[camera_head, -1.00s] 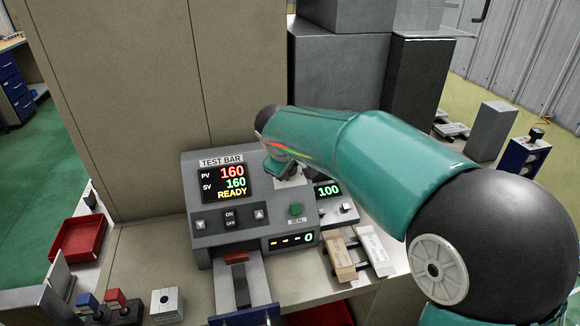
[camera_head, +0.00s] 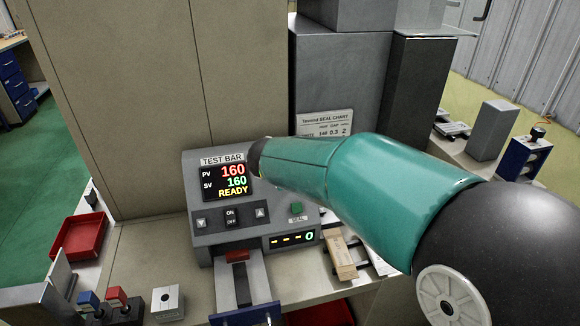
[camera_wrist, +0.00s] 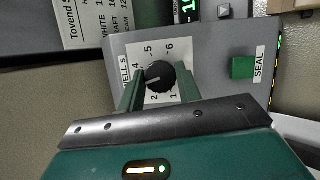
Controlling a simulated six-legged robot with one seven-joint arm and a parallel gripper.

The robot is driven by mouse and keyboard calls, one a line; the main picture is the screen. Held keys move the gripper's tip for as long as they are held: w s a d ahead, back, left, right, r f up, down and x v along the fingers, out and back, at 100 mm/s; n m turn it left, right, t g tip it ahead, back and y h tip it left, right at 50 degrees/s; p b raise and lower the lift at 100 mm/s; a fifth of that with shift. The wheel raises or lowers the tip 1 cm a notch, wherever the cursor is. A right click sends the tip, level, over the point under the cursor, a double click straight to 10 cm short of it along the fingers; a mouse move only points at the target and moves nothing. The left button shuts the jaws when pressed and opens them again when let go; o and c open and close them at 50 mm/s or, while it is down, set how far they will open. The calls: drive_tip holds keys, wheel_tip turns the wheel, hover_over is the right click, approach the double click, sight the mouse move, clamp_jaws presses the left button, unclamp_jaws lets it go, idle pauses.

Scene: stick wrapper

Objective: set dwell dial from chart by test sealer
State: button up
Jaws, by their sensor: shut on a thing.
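The dwell dial (camera_wrist: 160,76) is a black knob on a white plate marked with numbers, partly readable "ELL s", on the test sealer's grey panel. Its white line points left, roughly toward the part of the scale hidden by a finger. My gripper (camera_wrist: 160,74) has its green fingers on both sides of the knob, shut on it. The test sealer (camera_head: 245,210) is labelled TEST BAR and shows PV 160, SV 160, READY. The seal chart (camera_head: 325,122) stands behind it; only its upper part shows, and part of it shows in the wrist view (camera_wrist: 88,20). My arm hides the dial in the head view.
A green SEAL button (camera_wrist: 243,68) sits right of the dial in the wrist view. A tan wrapped piece (camera_head: 341,256) lies right of the sealer. Cabinets stand behind.

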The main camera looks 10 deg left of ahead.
drive_tip(key=shift+n, duration=0.6)
drive_tip(key=shift+t, duration=0.3)
drive_tip(key=o, duration=1)
drive_tip(key=v, duration=1.3)
drive_tip(key=shift+s+r, duration=0.25)
drive_tip(key=shift+s, duration=0.05)
drive_tip(key=shift+d, duration=0.25)
